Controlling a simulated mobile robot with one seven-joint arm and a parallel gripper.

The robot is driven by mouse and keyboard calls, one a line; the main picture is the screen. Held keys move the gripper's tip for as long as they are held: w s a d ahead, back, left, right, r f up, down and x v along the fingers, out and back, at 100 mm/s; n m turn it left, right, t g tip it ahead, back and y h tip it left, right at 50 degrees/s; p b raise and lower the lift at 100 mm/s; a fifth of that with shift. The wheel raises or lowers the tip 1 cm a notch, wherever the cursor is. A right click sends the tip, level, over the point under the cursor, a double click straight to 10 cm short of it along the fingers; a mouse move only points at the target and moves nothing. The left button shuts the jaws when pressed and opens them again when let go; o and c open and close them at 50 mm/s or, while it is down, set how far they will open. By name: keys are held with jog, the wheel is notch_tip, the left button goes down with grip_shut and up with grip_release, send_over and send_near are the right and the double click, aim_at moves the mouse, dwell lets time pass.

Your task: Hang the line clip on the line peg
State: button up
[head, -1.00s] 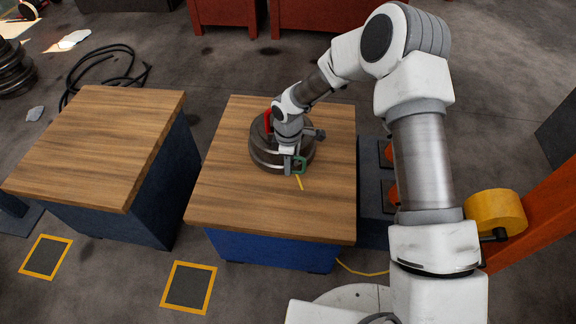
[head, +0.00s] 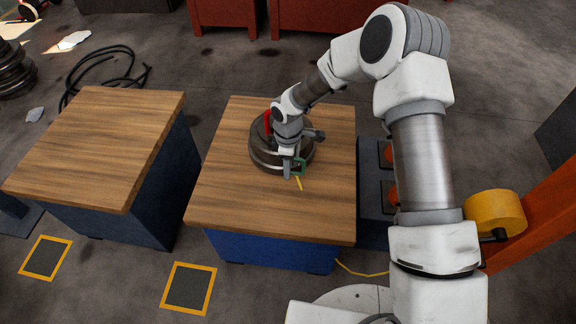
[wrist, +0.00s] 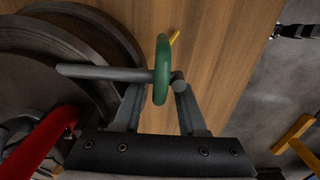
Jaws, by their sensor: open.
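The green line clip (wrist: 161,70) appears as a narrow upright loop in the wrist view, seen nearly edge-on. The grey line peg (wrist: 100,73) runs sideways from the left to the loop, and a rounded grey end shows just right of it. The loop appears to be around the peg, close to that end. In the head view the green clip (head: 300,166) is small, at the front right of the dark round stack. My gripper (head: 293,170) is there, pointing down. Its fingers (wrist: 158,95) stand apart on either side of the clip's lower part.
The dark round stack (head: 263,154) stands on the wooden-topped table (head: 235,205). A red part (wrist: 50,143) is close at the left of my gripper. A yellow line (head: 298,183) lies near the clip. A second wooden-topped table (head: 95,140), bare, stands to the left.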

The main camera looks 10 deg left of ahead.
notch_tip(320, 180, up, 17)
jog(key=p, duration=0.5)
jog(key=s+d+r+m+t, duration=0.1)
jog(key=s+d+r+m, duration=0.15)
jog(key=d+r, duration=0.3)
jog(key=s+d+r+m+t+h, duration=0.1)
jog(key=s+d+r+m, duration=0.15)
jog(key=d+r, duration=0.35)
jog(key=s+d+r+m+t, duration=0.1)
jog(key=s+d+r+m, duration=0.2)
jog(key=r, duration=0.5)
jog(key=s+d+r+m+t+y, duration=0.1)
jog(key=s+d+r+m, duration=0.2)
jog(key=s+d+m, duration=0.3)
jog(key=s+d+r+m+t, duration=0.1)
jog(key=s+d+r+m, duration=0.25)
jog(key=s, duration=0.45)
notch_tip(320, 180, up, 16)
jog(key=m+p, duration=0.1)
jog(key=p, duration=1.5)
jog(key=shift+s+d+f+t+p, duration=0.15)
jog(key=shift+s+d+t+p, duration=0.15)
jog(key=shift+d+p, duration=0.05)
